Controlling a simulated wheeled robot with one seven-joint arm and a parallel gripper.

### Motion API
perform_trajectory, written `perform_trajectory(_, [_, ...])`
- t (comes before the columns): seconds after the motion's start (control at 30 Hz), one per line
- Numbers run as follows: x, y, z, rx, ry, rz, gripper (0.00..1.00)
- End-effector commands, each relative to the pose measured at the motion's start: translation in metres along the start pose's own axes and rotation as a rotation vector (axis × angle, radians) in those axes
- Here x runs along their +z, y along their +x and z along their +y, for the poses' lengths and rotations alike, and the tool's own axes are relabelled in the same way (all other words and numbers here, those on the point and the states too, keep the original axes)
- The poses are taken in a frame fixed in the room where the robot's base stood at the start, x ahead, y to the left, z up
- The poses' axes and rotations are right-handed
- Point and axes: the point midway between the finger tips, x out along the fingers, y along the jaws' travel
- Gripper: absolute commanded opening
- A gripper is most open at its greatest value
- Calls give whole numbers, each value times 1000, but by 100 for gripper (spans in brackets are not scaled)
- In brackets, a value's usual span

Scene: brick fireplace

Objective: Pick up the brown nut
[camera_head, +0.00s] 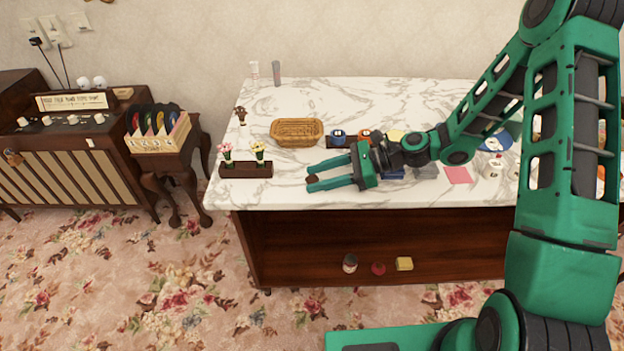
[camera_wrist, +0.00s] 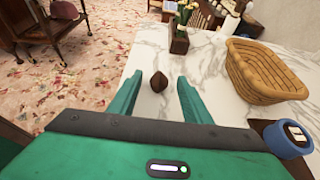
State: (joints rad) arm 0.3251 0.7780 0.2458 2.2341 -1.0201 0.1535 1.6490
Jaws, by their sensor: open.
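The brown nut (camera_head: 312,179) lies on the white marble tabletop (camera_head: 290,194), near its front edge. My gripper (camera_head: 311,180) is low over the table and points to the left, with its two green fingers spread. In the wrist view the nut (camera_wrist: 159,81) is between the tips of the open fingers (camera_wrist: 158,86), with a gap on each side. I cannot tell from these views how high the fingers are above the marble.
A wicker basket (camera_head: 297,132) stands behind my gripper. A dark planter with flowers (camera_head: 245,170) is to its left. A blue round item (camera_head: 338,138) and an orange one (camera_head: 365,136) stand behind it. Marble between planter and gripper is clear. A shelf below holds small items.

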Motion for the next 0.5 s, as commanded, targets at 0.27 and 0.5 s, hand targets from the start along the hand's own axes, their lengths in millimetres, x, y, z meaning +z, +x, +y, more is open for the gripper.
perform_trajectory(0.27, [0,0,0,0,0,0,23])
perform_trajectory(0.5, [0,0,0,0,0,0,1])
